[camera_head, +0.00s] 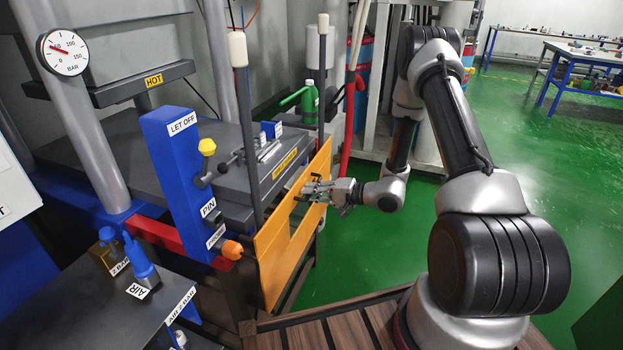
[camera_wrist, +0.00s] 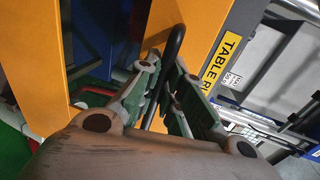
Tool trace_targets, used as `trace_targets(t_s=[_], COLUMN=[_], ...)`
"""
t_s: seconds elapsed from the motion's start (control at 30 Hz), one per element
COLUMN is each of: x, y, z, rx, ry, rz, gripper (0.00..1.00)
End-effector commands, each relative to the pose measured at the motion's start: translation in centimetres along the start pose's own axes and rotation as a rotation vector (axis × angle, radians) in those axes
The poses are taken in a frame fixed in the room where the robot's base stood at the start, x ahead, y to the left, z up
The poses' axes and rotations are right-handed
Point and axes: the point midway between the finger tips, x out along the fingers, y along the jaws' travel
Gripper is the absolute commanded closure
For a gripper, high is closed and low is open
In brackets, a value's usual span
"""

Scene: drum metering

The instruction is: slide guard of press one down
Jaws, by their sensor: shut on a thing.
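The guard (camera_head: 280,245) is an orange panel at the front of the press, between two dark upright rods with white caps. It stands low, with the rods (camera_head: 247,140) rising well above it. In the wrist view the orange panel (camera_wrist: 75,45) fills much of the left and middle. A black bar handle (camera_wrist: 173,45) runs between my fingers. My gripper (camera_head: 312,190) is at the front face of the guard, shut on this handle; the fingers (camera_wrist: 165,95) lie on both sides of it. The handle is mostly hidden by my gripper in the head view.
A green bottle (camera_head: 309,100) and a red hose (camera_head: 350,120) are behind. A wooden slatted platform (camera_head: 340,330) lies below.

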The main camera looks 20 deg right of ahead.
Motion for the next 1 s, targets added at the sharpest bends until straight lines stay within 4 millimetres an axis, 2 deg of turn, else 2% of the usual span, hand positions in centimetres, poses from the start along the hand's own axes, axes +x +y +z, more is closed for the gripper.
trace_targets(t_s=[0.13, 0.5, 0.53, 0.63, 1.0], x=[0.11, 0.14, 0.14, 0.15, -0.32], y=[0.86, 1.22, 1.22, 1.15, 0.91], z=[0.07, 0.12, 0.13, 0.12, -0.04], rx=[0.001, 0.003, 0.004, 0.004, 0.001], ry=[-0.001, -0.001, -0.001, -0.001, 0.001], rz=[0.003, 0.009, 0.009, 0.007, 0.002], gripper=[1.0, 1.0, 0.85, 0.68, 0.68])
